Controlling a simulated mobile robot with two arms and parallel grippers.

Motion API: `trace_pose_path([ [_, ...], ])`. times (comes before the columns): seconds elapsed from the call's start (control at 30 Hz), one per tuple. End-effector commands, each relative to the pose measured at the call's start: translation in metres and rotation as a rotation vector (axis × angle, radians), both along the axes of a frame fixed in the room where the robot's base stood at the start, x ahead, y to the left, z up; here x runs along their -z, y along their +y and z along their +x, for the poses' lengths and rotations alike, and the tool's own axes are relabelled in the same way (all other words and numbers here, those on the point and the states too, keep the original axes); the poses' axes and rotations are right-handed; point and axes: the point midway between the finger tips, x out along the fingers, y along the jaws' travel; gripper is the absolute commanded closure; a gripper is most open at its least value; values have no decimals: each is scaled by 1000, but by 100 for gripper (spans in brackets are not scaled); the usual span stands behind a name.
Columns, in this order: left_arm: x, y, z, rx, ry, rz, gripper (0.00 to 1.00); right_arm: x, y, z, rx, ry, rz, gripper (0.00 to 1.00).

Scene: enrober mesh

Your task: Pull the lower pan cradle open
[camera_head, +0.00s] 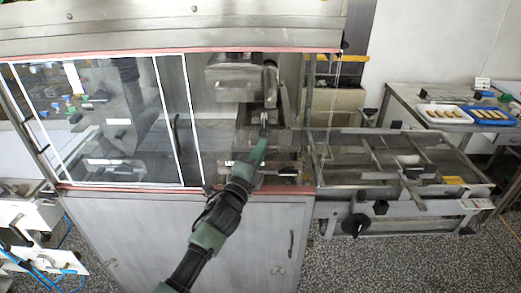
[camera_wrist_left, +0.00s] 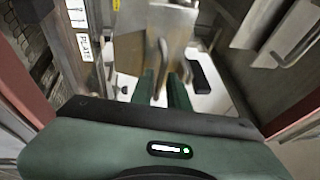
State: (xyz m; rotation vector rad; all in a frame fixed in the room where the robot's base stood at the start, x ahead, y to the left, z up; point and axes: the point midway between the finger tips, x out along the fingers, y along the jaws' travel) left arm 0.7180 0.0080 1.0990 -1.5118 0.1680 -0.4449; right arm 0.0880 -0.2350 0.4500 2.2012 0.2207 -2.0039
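My left gripper (camera_head: 264,122) reaches through the open front of the enrober cabinet. In the head view its tips are at a small upright metal piece below a grey metal housing (camera_head: 230,78). In the left wrist view the two green fingers (camera_wrist_left: 165,92) stand slightly apart, with a shiny upright metal bar (camera_wrist_left: 161,62) between them. I cannot tell whether they press on it. A broad metal plate (camera_wrist_left: 172,25) is just beyond. I cannot clearly make out the lower pan cradle; the arm and the dark interior hide much there. My right gripper is not in view.
A glazed sliding door (camera_head: 100,125) covers the cabinet's left part. A lower cabinet door (camera_head: 190,245) is below. A wire-mesh conveyor frame (camera_head: 390,160) extends right. Trays of bars, one white (camera_head: 427,121) and one blue (camera_head: 475,121), lie on the far-right table. Speckled floor in front is clear.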

Motion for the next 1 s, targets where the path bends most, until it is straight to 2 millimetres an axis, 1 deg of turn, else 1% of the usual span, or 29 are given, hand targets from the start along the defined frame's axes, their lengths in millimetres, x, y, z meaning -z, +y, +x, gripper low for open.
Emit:
trace_pose_path([
  [0.17,0,0,0,0,0,0,84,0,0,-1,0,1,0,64],
  [0.2,0,0,0,0,0,0,89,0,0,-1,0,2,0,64],
  [0.23,0,0,0,0,0,0,98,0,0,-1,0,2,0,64],
  [0.27,0,0,0,0,0,0,100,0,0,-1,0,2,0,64],
  [1.0,1,0,0,-1,1,0,100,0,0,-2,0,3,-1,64],
])
